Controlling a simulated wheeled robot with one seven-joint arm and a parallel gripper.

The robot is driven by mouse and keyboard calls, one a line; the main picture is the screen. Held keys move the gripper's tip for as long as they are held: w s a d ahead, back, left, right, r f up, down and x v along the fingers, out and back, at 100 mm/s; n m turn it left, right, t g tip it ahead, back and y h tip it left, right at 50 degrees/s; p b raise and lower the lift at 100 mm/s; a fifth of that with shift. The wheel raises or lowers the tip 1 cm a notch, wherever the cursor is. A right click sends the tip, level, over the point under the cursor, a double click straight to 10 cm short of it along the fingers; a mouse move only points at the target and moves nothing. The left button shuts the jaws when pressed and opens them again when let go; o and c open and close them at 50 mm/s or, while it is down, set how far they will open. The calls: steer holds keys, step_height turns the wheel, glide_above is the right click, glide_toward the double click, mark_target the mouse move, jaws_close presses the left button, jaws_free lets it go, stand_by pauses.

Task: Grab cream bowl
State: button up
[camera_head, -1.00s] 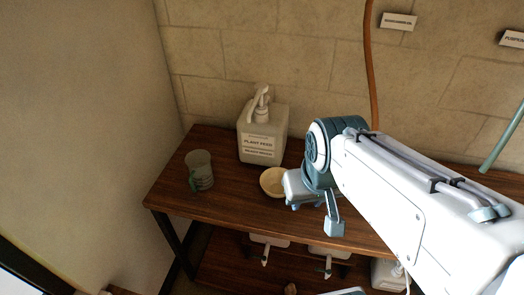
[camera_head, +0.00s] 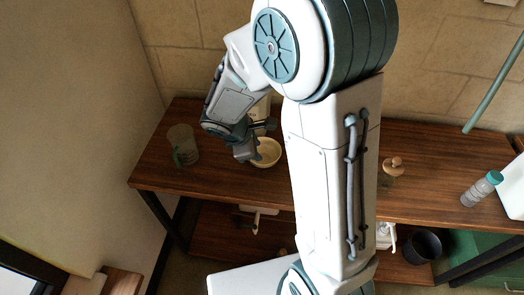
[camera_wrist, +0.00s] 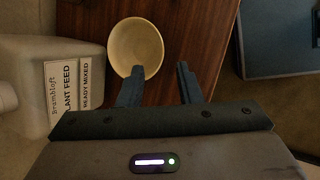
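The cream bowl (camera_head: 268,154) sits upright on the dark wooden table (camera_head: 155,170), and my gripper (camera_head: 247,152) is close at its left side in the head view. In the wrist view the bowl (camera_wrist: 140,46) shows its open top. My gripper's two fingers (camera_wrist: 160,76) are spread apart with nothing visibly held between them. The left finger's tip overlaps the bowl's near rim in the picture; the right finger is to the right of the bowl. I cannot tell whether a finger touches the rim.
The plant feed container (camera_wrist: 62,88) stands left of the bowl in the wrist view. A measuring jug (camera_head: 182,147) is at the table's left. A dark bucket (camera_head: 422,246) is lower right.

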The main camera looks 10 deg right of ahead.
steer(key=b, duration=0.1)
glide_above(270, 165)
steer(key=s+a, duration=0.1)
steer(key=a, duration=0.2)
steer(key=shift+n, duration=0.3)
steer(key=f, duration=0.8)
steer(key=shift+s+d+f, duration=0.1)
steer(key=shift+d, duration=0.15)
steer(key=shift+a+x, duration=0.15)
steer(key=shift+x, duration=1.15)
steer(key=shift+a+x, duration=0.1)
steer(key=shift+x, duration=1.25)
steer(key=shift+f, duration=0.1)
jaws_close()
